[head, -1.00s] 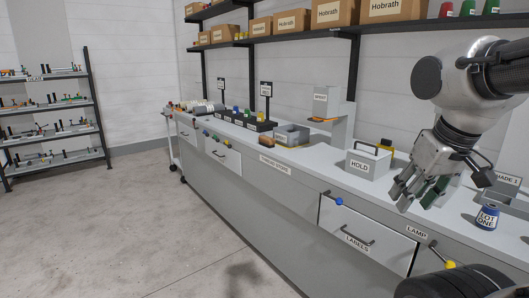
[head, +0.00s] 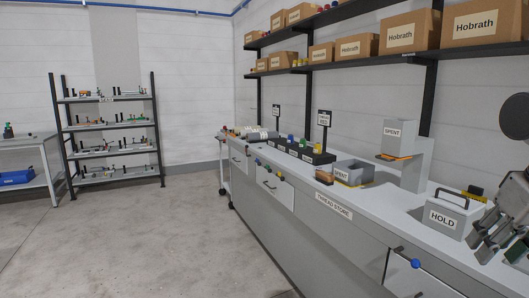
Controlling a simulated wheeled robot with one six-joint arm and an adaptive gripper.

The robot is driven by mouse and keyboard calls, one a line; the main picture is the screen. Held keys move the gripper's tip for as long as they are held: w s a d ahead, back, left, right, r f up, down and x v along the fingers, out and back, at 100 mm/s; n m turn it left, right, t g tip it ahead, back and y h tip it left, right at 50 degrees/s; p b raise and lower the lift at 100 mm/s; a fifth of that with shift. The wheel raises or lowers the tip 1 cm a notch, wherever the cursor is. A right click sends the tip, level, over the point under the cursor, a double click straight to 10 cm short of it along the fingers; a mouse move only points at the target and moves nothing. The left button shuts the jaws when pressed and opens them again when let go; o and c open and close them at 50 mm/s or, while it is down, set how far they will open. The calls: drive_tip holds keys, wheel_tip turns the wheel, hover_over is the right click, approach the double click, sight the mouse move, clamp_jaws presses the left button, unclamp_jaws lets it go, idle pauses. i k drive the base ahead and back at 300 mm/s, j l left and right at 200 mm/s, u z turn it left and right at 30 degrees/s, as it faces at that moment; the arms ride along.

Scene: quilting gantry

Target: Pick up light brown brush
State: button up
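My gripper (head: 500,240) is at the right edge of the head view, partly cut off, near the HOLD box and well to the right of the brown object. Whether its fingers are open or shut on something is not clear; a dark green shape shows beside them.
A HOLD box (head: 447,217) with a black handle stands right of the brown object. A dispenser marked SPENT (head: 398,140) stands behind. Black trays with colored spools (head: 305,153) sit further left. Drawers line the counter front. The floor (head: 150,245) at left is clear.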

sight(322, 176)
drive_tip(key=i+j+z, duration=0.25)
drive_tip(key=i+j, duration=1.6)
drive_tip(key=i, duration=0.15)
